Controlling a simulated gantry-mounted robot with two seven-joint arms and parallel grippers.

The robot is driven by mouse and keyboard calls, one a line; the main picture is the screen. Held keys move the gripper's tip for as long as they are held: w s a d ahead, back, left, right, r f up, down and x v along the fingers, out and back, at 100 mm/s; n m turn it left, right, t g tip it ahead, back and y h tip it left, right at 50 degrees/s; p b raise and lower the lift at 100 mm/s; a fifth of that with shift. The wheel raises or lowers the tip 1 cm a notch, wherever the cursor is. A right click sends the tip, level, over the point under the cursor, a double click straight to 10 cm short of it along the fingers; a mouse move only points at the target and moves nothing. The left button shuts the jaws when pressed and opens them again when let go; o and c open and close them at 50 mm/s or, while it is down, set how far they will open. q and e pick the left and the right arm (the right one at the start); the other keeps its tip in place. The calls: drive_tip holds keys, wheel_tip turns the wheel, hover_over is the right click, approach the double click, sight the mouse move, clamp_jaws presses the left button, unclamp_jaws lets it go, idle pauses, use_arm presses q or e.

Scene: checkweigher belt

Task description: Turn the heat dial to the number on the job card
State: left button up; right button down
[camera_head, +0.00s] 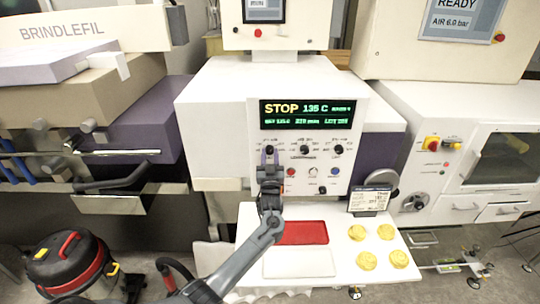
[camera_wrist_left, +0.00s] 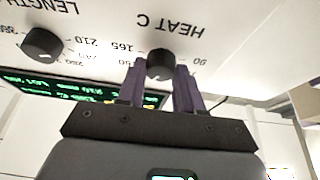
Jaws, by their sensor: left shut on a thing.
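The heat dial (camera_wrist_left: 160,62) is a black round knob under the label HEAT C, upside down in the left wrist view. My left gripper (camera_wrist_left: 160,76) has its two purple fingers closed on either side of it. In the head view my left gripper (camera_head: 269,157) reaches up to the left knob of the panel and mostly hides it. The display (camera_head: 308,113) reads STOP and 135 C. The job card (camera_head: 370,200) stands on the right of the white shelf; its print is too small to read surely. My right gripper is not in view.
Other black knobs (camera_head: 304,150) sit to the right on the panel, with red and blue buttons below. The white shelf (camera_head: 345,275) holds a red plate (camera_head: 303,233) and several yellow round pieces (camera_head: 357,232). A vacuum cleaner (camera_head: 72,262) stands at lower left.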

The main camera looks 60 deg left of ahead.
use_arm(q)
drive_tip(key=m+t+h+p, duration=0.1)
drive_tip(key=m, duration=0.2)
drive_tip(key=m+t+h+p, duration=0.1)
drive_tip(key=m+t+p, duration=0.1)
drive_tip(key=m, duration=0.1)
drive_tip(key=shift+s+r+m+p, duration=0.2)
drive_tip(key=shift+m+p, duration=0.1)
drive_tip(key=shift+m, duration=0.1)
drive_tip(key=shift+a+f+m+t+h+p, duration=0.1)
drive_tip(key=shift+m+t+h+p, duration=0.2)
drive_tip(key=shift+m+h+p, duration=0.9)
drive_tip(key=shift+m+y, duration=0.3)
drive_tip(key=shift+m, duration=0.2)
drive_tip(key=shift+b, duration=0.3)
drive_tip(key=o, duration=1)
drive_tip(key=shift+f, duration=0.1)
drive_tip(key=shift+o, duration=0.2)
